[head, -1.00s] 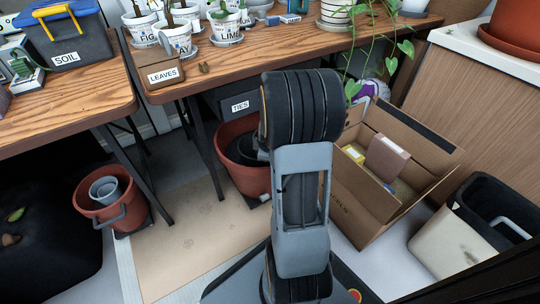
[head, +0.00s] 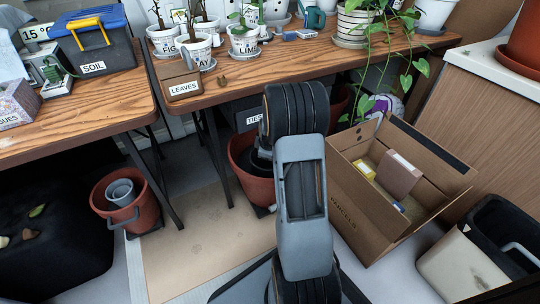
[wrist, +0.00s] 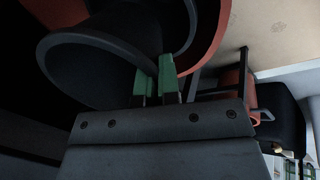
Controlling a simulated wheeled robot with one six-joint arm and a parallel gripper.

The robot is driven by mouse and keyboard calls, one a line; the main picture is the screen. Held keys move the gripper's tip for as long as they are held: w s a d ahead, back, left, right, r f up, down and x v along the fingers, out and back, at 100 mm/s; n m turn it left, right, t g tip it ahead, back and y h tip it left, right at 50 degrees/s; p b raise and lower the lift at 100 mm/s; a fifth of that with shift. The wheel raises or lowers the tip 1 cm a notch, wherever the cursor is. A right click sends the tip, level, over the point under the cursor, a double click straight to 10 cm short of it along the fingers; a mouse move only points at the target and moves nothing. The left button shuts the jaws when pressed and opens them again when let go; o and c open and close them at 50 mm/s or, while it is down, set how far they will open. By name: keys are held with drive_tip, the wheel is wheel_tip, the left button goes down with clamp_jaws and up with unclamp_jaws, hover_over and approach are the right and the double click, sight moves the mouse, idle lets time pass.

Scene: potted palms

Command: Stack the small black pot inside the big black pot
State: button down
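A big terracotta pot (head: 254,178) stands on the floor under the table, with black pot material (head: 256,152) inside it, partly hidden by my arm. In the wrist view, a black pot (wrist: 95,62), seemingly the small one, shows its wide round rim close to the camera. My gripper (wrist: 162,68) has its green fingertips close together at this rim, with the pot's wall between them. Another black rim, likely the big black pot (wrist: 190,32), curves just beyond, inside the terracotta pot's edge (wrist: 220,40). My arm hides the gripper in the head view.
A cardboard box (head: 385,190) and a cream bin (head: 455,262) stand at the right. A terracotta bucket (head: 143,212) holding a grey pot is at the left. Table legs frame the space. The tan floor mat (head: 205,245) is clear.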

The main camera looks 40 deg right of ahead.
sight(267, 171)
drive_tip(key=shift+g, duration=0.7)
drive_tip(key=shift+s+a+f+b+x, duration=0.1)
drive_tip(key=shift+s+a+b+x, duration=0.15)
drive_tip(key=shift+b+x, duration=0.9)
drive_tip(key=shift+s+a+f+b+x, duration=0.1)
drive_tip(key=shift+s+a+x, duration=0.15)
drive_tip(key=shift+x, duration=1.8)
drive_tip(key=shift+s+a+f+b+x, duration=0.1)
drive_tip(key=shift+s+a+b+x, duration=0.15)
drive_tip(key=shift+b+x, duration=0.9)
drive_tip(key=shift+w+d+f+p, duration=0.2)
drive_tip(key=shift+f+p, duration=0.15)
drive_tip(key=shift+p, duration=0.15)
drive_tip(key=shift+f, duration=0.15)
drive_tip(key=shift+f, duration=1.15)
drive_tip(key=c, duration=1.3)
unclamp_jaws()
drive_tip(key=shift+f, duration=0.1)
drive_tip(key=shift+o, duration=0.2)
drive_tip(key=shift+o, duration=1)
drive_tip(key=shift+a, duration=0.1)
